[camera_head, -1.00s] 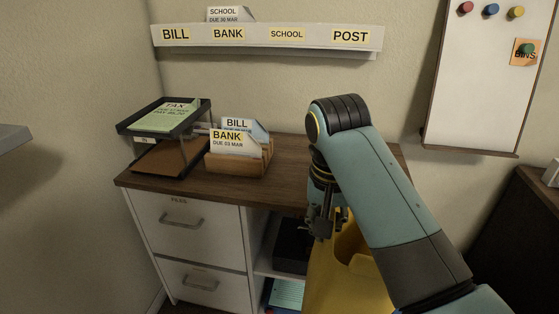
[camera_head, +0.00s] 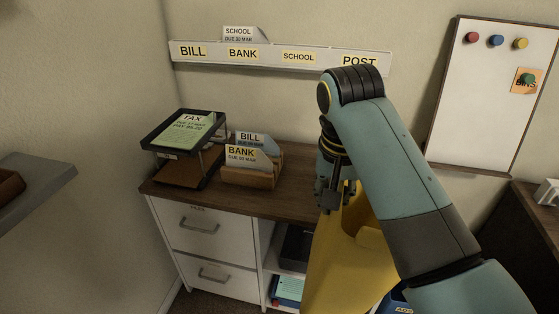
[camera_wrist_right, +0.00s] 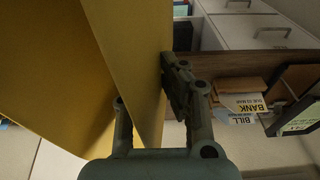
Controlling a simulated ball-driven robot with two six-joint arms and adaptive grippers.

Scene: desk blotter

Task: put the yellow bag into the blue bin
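The yellow bag (camera_head: 340,260) hangs from my right gripper (camera_head: 333,200), in front of the desk, its top open. In the right wrist view the yellow bag (camera_wrist_right: 135,60) fills the left half, and a strip of it passes between the two fingers of my right gripper (camera_wrist_right: 148,95), which is shut on it. A small part of a blue bin (camera_head: 398,302) with a label shows at the bottom edge in the head view. It is low, just right of the bag, mostly hidden by the bag and my arm. My left gripper is in neither view.
The wooden desk (camera_head: 290,199) carries a paper tray (camera_head: 160,140) and a wooden letter holder (camera_head: 250,178). White drawers (camera_head: 215,238) and an open shelf are below. A grey shelf (camera_head: 45,195) juts in at left. A dark cabinet (camera_head: 535,207) stands at right.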

